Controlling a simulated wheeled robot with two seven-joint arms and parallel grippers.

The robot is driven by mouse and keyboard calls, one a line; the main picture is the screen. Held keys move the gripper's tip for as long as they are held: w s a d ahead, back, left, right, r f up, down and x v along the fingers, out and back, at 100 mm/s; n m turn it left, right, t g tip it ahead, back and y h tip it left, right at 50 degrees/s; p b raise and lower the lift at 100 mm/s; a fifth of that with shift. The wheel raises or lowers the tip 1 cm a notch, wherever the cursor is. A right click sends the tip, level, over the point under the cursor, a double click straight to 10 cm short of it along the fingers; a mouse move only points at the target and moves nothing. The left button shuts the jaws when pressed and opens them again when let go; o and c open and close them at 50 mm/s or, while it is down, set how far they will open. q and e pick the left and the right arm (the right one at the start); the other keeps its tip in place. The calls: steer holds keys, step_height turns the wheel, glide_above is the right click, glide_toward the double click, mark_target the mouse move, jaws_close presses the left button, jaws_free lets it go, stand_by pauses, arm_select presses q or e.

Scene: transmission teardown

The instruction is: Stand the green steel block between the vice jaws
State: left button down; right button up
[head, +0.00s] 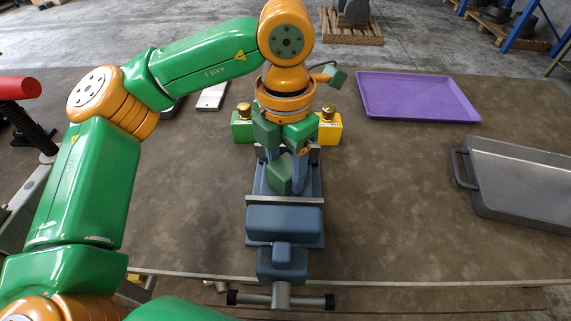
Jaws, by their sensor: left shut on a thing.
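The blue vice (285,222) stands near the front edge of the table, its handle towards me. Its near jaw has a pale plate (284,201); the far jaw is mostly hidden behind my left gripper. The grey-green steel block (279,174) is in the gap between the jaws, apart from the near jaw plate in this view. My left gripper (288,163) reaches down over the vice from above and is shut on the block. I cannot tell whether the block's underside touches the vice bed. My right gripper is not in view.
A green box (242,130) and a yellow box (329,129), each with a brass knob, stand behind the vice. A purple tray (416,97) lies at the back right, and a grey metal pan (515,180) at the right. The table between vice and pan is clear.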

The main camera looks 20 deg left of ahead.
mark_target(286, 167)
arm_select(q)
steer(key=shift+f, duration=0.15)
steer(key=c, duration=0.5)
jaws_free()
steer(key=shift+d, duration=0.1)
steer(key=shift+s, duration=0.1)
steer(key=shift+r, duration=0.55)
step_height(286, 167, up, 11)
steer(key=p, duration=0.2)
steer(key=shift+r+p, duration=0.15)
steer(key=shift+p, duration=0.15)
